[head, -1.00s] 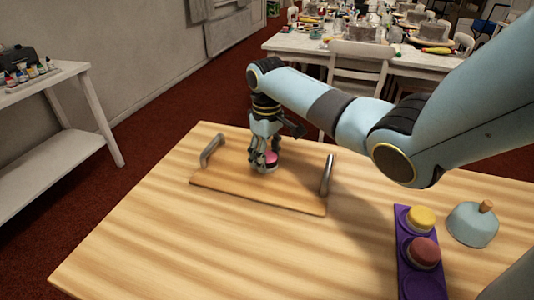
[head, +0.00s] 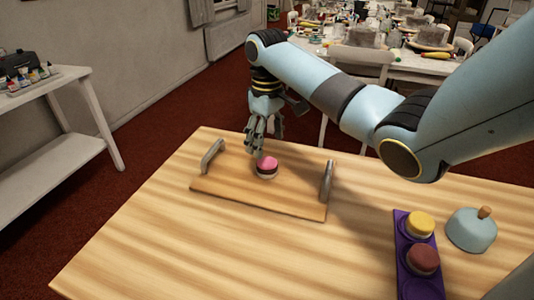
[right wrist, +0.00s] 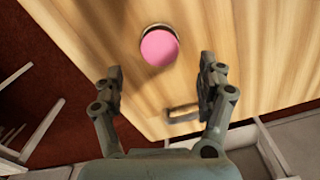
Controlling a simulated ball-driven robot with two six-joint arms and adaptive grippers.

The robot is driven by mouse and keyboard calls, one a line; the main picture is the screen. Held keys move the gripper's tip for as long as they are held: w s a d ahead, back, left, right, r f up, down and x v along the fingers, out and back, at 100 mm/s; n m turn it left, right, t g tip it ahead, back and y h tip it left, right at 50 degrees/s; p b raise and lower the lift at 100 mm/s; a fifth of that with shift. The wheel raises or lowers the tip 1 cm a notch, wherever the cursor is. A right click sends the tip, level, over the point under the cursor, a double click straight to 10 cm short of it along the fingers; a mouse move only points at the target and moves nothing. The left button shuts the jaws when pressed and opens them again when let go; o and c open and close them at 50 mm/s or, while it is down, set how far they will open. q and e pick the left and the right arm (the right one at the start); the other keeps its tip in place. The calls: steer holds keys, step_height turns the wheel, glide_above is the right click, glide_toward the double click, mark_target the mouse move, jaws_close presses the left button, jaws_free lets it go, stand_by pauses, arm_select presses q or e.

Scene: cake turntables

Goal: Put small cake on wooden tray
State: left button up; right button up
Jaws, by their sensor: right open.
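A small pink-topped cake (head: 267,167) with a dark lower part sits upright on the wooden tray (head: 235,190), near its middle. It also shows in the right wrist view (right wrist: 159,48). The tray has a metal handle at each end. My right gripper (head: 263,150) is open and empty, above and just behind the cake. In the right wrist view the two fingers (right wrist: 160,78) stand wide apart, with the cake beyond their tips and nothing between them. My left gripper is not in view.
A purple holder (head: 402,252) at the table's right carries a yellow-topped cake (head: 420,223) and a red-brown cake (head: 423,258). A blue dome with a wooden knob (head: 471,231) stands beside it. The table's front left is clear. A white shelf (head: 55,155) stands left.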

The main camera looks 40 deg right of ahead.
mark_target(267, 164)
step_height(267, 164, up, 5)
steer(key=shift+f, duration=0.1)
stand_by(0.7)
